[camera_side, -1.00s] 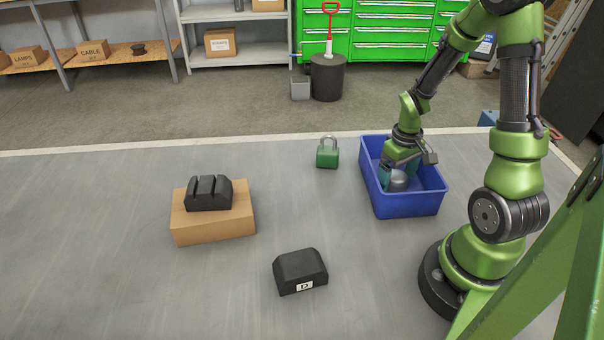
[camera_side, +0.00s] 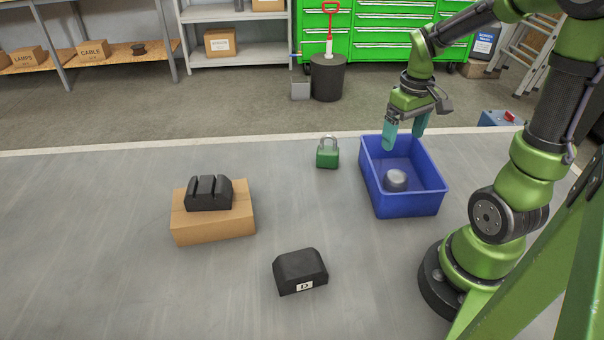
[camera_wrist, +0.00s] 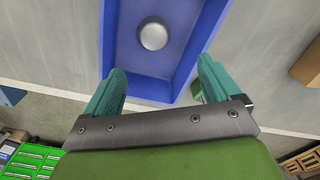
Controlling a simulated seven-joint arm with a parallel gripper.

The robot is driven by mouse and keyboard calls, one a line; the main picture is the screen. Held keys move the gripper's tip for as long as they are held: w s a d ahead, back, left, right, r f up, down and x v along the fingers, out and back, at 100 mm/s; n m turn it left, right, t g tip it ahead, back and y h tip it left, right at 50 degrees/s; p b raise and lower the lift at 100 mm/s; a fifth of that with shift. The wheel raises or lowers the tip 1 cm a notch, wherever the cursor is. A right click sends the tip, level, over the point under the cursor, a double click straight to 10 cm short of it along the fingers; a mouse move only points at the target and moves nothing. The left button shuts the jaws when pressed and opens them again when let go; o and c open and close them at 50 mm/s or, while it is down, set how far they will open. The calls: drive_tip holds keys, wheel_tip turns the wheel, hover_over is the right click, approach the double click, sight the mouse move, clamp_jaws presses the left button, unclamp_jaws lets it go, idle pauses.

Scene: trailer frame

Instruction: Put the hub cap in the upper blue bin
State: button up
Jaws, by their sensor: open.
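The hub cap, a silver-grey round piece (camera_side: 395,180), lies on the floor of the blue bin (camera_side: 408,207). In the wrist view the hub cap (camera_wrist: 153,36) sits inside the bin (camera_wrist: 109,35), ahead of the fingers and touched by neither. My gripper (camera_side: 405,140) is open and empty, with teal fingers pointing down above the far part of the bin. The fingers also show spread apart in the wrist view (camera_wrist: 160,82). Only one blue bin is in view.
A green padlock (camera_side: 327,155) stands just left of the bin. A black grooved block (camera_side: 209,193) rests on a cardboard box (camera_side: 213,226). A black block marked D (camera_side: 300,271) lies nearer the front. The grey table is clear between them.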

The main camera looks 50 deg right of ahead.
drive_tip(key=a+r+t+y, duration=0.1)
drive_tip(key=a+r+t, duration=0.2)
drive_tip(key=a, duration=0.6)
drive_tip(key=s+a+r+t+y, duration=0.1)
drive_tip(key=a+r+t, duration=0.2)
drive_tip(key=a+r, duration=0.4)
drive_tip(key=a, duration=0.3)
drive_tip(key=shift+a+r+t, duration=0.15)
drive_tip(key=shift+r+t, duration=0.2)
drive_tip(key=shift+t, duration=0.05)
